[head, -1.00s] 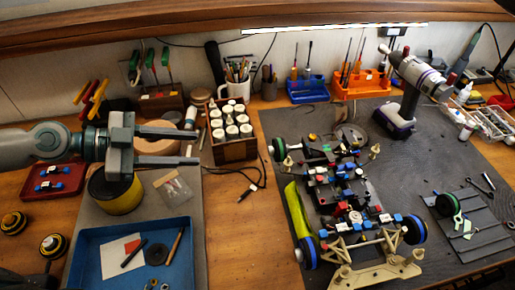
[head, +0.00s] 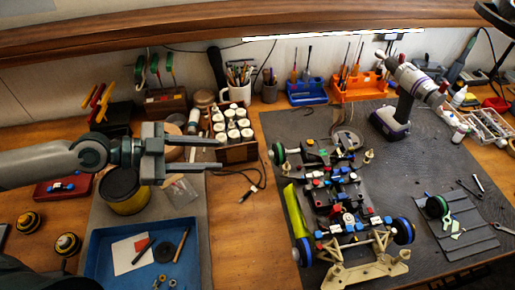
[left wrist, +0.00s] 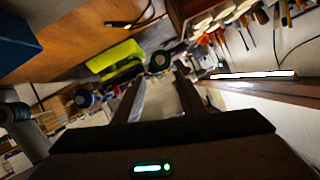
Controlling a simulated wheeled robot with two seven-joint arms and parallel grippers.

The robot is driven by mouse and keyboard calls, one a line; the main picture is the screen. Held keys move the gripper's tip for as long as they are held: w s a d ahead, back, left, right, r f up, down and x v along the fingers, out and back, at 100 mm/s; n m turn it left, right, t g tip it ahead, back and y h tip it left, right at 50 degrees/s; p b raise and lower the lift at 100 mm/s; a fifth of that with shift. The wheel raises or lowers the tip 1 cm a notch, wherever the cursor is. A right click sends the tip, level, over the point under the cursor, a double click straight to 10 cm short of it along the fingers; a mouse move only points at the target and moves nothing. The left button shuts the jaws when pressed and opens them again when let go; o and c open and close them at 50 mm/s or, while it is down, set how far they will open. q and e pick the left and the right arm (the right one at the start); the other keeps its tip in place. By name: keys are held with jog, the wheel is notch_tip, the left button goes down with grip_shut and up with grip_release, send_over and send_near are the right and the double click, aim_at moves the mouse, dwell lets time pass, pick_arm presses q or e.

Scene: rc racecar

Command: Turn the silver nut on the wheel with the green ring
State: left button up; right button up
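The wheel with the green ring (head: 278,153) is at the far left corner of the partly built racecar (head: 345,190). It also shows in the left wrist view (left wrist: 159,60), between and beyond the fingertips. A silver nut is too small to make out on it. Another green-ringed wheel (head: 437,206) is on a grey slatted plate (head: 470,235) at the right. My left gripper (head: 212,155) is open and empty, its fingers pointing right towards the car, left of the wheel and apart from it. My right gripper cannot be made out.
Blue-ringed wheels (head: 403,231) are at the car's near end, beside a yellow-green panel (head: 297,210). A wooden rack of white-capped jars (head: 238,152) stands just beyond my left gripper. A yellow tin (head: 125,195) and a blue tray (head: 190,265) are below. A cordless drill (head: 395,100) stands behind right.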

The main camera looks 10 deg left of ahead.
aim_at(271, 155)
pick_arm(q)
jog(key=p+x, duration=0.7)
jog(key=x, duration=0.6)
jog(key=shift+f, duration=0.1)
jog(key=shift+c, duration=0.2)
grip_shut()
